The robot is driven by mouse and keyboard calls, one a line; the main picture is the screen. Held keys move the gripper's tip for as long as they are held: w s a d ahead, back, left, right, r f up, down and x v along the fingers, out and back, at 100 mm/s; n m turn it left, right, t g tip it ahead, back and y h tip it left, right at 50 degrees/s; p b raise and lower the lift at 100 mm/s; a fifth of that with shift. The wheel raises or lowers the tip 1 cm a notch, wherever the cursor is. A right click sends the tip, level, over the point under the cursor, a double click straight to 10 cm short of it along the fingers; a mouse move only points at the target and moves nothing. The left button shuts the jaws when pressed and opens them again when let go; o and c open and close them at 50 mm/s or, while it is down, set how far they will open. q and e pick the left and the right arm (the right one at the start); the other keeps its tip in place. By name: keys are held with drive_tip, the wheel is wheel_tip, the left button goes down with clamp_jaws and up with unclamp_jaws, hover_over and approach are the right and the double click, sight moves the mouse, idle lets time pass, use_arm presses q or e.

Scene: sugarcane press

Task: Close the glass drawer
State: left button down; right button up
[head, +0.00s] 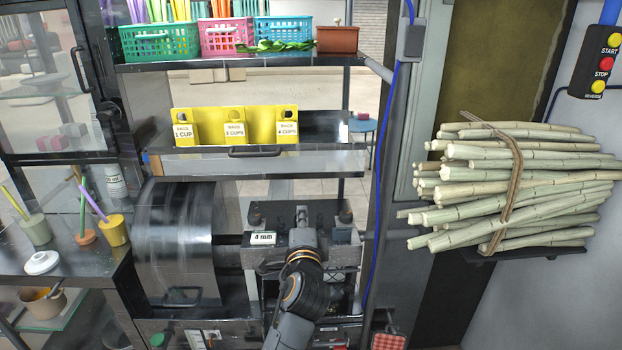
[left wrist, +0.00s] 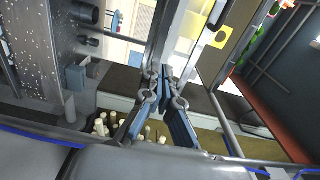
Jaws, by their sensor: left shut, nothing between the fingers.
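The glass drawer (head: 200,161) is in the middle of the head view, a wide clear front with a dark handle (head: 255,152). Its dark inside floor shows behind the front, so it looks pulled out, but how far I cannot tell. My left gripper (head: 303,218) is below and right of the handle, in front of the press, apart from the drawer front as far as I see. In the left wrist view its fingers (left wrist: 163,78) are together and empty. My right gripper is not in view.
Yellow bag holders (head: 236,127) stand at the drawer. Baskets (head: 227,38) fill the shelf above. The metal drum (head: 178,240) and press with a "4 mm" label (head: 263,238) are below. A blue cable (head: 380,190) and sugarcane bundle (head: 515,188) are at right.

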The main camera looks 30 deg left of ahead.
use_arm(q)
drive_tip(key=p, duration=0.3)
approach(300, 178)
drive_tip(key=x, duration=0.5)
drive_tip(key=shift+w+a+r, duration=0.1)
drive_tip(key=shift+w+a, duration=0.05)
drive_tip(key=shift+w, duration=0.05)
drive_tip(key=shift+x, duration=0.8)
